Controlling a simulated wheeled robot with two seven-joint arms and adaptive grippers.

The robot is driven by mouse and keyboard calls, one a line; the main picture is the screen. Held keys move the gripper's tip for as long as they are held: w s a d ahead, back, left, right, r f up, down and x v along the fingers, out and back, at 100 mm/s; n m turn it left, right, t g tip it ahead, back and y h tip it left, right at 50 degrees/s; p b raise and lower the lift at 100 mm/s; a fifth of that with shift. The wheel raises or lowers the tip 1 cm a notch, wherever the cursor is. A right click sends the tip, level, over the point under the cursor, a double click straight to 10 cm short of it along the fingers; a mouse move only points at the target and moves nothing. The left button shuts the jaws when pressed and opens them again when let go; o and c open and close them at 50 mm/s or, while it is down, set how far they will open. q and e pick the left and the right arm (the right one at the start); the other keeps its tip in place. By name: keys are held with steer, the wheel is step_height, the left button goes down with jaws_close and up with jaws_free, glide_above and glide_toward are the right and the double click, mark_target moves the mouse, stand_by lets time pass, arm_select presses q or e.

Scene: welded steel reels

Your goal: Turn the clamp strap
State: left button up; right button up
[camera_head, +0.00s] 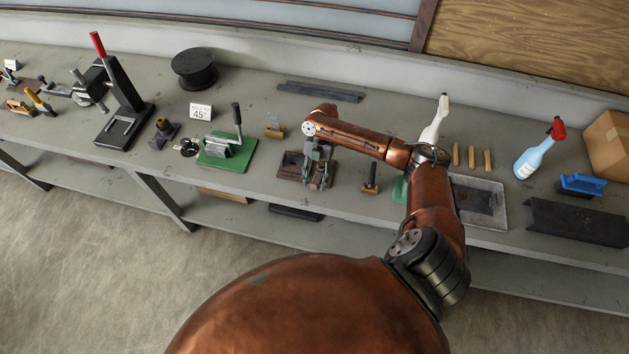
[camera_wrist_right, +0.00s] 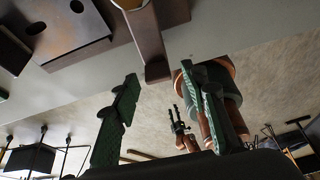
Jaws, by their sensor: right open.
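The clamp strap, which I take to be the brown bar (camera_wrist_right: 150,45), shows at the top of the right wrist view. It sticks out past the edge of a dark plate with two holes (camera_wrist_right: 72,28). A round part, cut off by the frame, sits at its upper end. My right gripper (camera_wrist_right: 158,76) is open, with the strap's free end between its green fingertips; I cannot tell whether they touch it. In the head view my right gripper (camera_head: 318,178) is over the brown fixture (camera_head: 289,168) and hides much of it. A small gripper (camera_wrist_right: 179,120), apparently my left, shows far off.
A green-based vise (camera_head: 228,154) stands left of the fixture, with a 45° sign (camera_head: 201,111) behind it. A wooden-handled tool (camera_head: 370,178) and a metal tray (camera_head: 488,205) lie to the right. A dark bar (camera_head: 320,92) lies behind.

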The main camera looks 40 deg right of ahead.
mark_target(318, 177)
steer(key=shift+w+r, duration=0.1)
steer(key=shift+r, duration=0.15)
steer(key=v, duration=1.1)
steer(key=shift+d+r, duration=0.15)
steer(key=shift+r, duration=0.1)
